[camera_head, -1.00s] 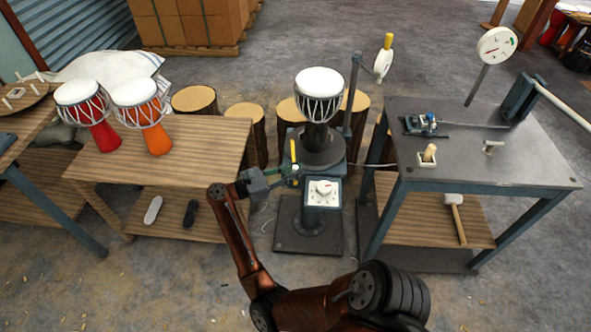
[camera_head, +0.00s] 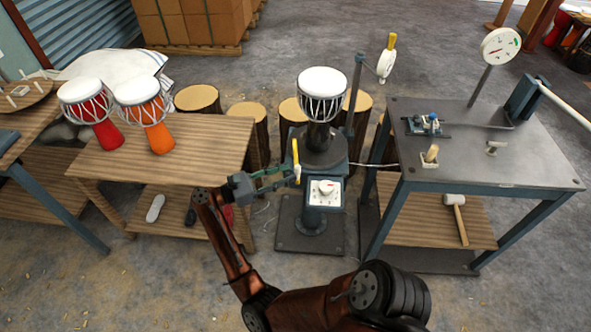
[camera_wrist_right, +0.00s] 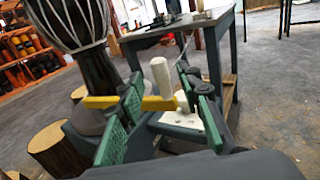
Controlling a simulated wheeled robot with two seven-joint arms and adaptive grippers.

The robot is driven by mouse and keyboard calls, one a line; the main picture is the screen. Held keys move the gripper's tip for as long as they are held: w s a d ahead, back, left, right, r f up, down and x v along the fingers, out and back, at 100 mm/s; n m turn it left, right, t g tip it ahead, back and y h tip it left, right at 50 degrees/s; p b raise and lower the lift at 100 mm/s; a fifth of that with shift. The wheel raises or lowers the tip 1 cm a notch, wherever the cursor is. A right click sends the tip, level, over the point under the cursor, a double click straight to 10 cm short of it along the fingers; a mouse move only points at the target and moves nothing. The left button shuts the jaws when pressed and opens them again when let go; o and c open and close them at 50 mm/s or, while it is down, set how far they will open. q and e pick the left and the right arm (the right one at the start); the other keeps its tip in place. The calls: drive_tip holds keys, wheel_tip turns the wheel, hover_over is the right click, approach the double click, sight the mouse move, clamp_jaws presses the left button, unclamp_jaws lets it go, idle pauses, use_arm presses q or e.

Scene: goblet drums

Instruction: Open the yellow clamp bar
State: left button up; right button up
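The yellow clamp bar (camera_head: 296,160) stands nearly upright on the left front side of the drum stand (camera_head: 322,150), below the dark goblet drum (camera_head: 322,95). My right gripper (camera_head: 288,178) is just left of the bar, pointing at it. In the right wrist view the bar (camera_wrist_right: 150,103) lies across the space at the green-padded fingers (camera_wrist_right: 162,108). The left fingers hide part of it, and its right end is near the right fingers. The fingers are apart, and I see no grip on the bar. My left gripper is not in view.
A white dial box (camera_head: 325,193) sits on the stand's front, right of the bar. A wooden table (camera_head: 205,150) with two drums is left; a dark workbench (camera_head: 480,160) is right. Log stools (camera_head: 248,112) stand behind. A white knob (camera_wrist_right: 160,75) shows beyond the fingers.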

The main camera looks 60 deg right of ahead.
drive_tip(key=v, duration=0.7)
idle(0.4)
